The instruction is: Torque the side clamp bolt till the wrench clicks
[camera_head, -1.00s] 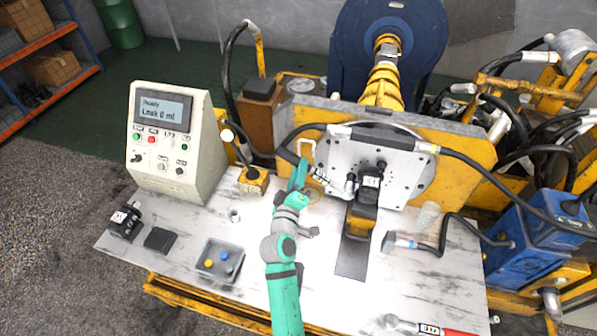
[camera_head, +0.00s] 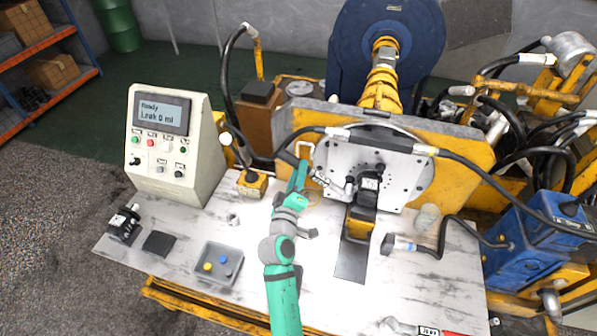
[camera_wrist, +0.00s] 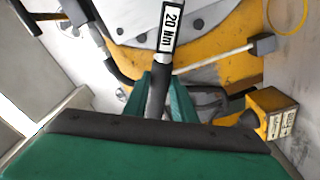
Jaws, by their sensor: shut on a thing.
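My gripper (camera_head: 300,174) is at the left edge of the round bolted plate (camera_head: 335,160), in front of the yellow frame. In the wrist view its green fingers (camera_wrist: 158,98) are shut around the dark handle of a torque wrench (camera_wrist: 168,32) with a white "20 Nm" label. The wrench points away from my gripper toward the plate. The side clamp bolt cannot be made out clearly, and I cannot tell whether the wrench head is seated on it. A black and yellow part (camera_head: 362,215) stands against the plate, right of my gripper.
A console (camera_head: 170,150) reading "Ready, Leak 0 ml" stands left. A yellow block with a lever (camera_head: 252,183) is between it and my gripper. A grey tray (camera_head: 206,276), a red-handled wrench (camera_head: 440,332) and black hoses (camera_head: 480,172) are around.

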